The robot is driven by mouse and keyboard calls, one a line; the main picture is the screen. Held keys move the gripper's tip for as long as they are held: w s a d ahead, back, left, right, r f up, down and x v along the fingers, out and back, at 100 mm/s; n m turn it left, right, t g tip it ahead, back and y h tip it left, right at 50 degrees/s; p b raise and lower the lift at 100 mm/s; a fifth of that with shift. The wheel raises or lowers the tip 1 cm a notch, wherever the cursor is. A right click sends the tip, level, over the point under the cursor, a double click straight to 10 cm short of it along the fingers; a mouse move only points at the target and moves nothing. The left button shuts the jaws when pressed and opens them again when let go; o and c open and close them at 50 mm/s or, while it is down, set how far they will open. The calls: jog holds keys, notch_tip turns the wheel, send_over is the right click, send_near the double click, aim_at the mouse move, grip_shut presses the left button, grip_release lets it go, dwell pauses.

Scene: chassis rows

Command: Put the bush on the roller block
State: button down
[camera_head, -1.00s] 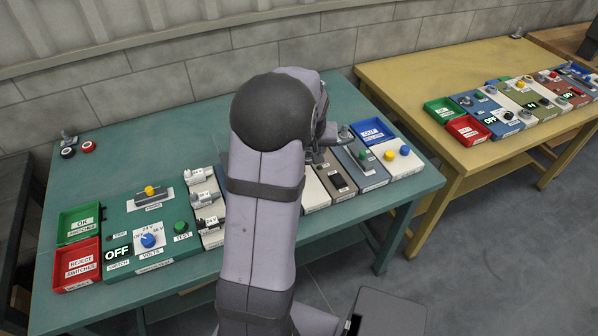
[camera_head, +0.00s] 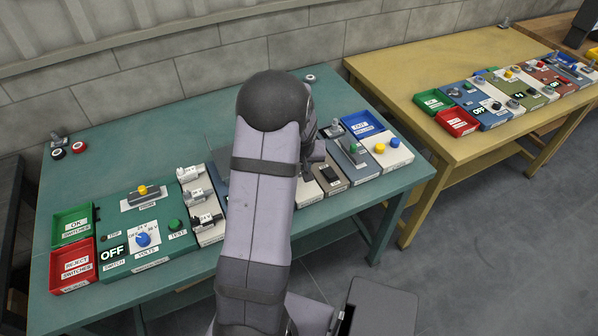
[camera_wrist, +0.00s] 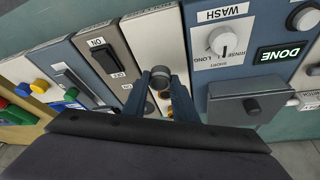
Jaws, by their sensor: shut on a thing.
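In the wrist view my gripper (camera_wrist: 160,88) is shut on a short dark grey cylinder, which I take to be the bush (camera_wrist: 161,74). The bush sits between the fingertips over a cream panel (camera_wrist: 150,35). Round fittings show on that panel between and beside the fingers, partly hidden. I cannot tell whether the bush touches the panel. I cannot pick out the roller block for certain. In the head view my arm hides the bush and most of the gripper.
Beside the cream panel are a brown ON/OFF switch panel (camera_wrist: 108,62) and a blue WASH panel (camera_wrist: 210,75). In the head view, a blue tray (camera_head: 375,128) stands at the right of the green table (camera_head: 130,120). The green table's back is mostly clear.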

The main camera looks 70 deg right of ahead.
jog(key=shift+f, duration=1.25)
jog(key=shift+f+b, duration=0.2)
jog(key=shift+b, duration=0.1)
jog(key=c, duration=1.4)
grip_release()
jog(key=shift+c, duration=0.2)
jog(key=shift+r, duration=0.2)
jog(key=shift+a+r, duration=0.1)
jog(key=shift+r, duration=0.3)
jog(key=b+v, duration=0.1)
jog(key=v, duration=1)
jog(key=shift+b, duration=0.35)
jog(key=shift+a+r, duration=0.1)
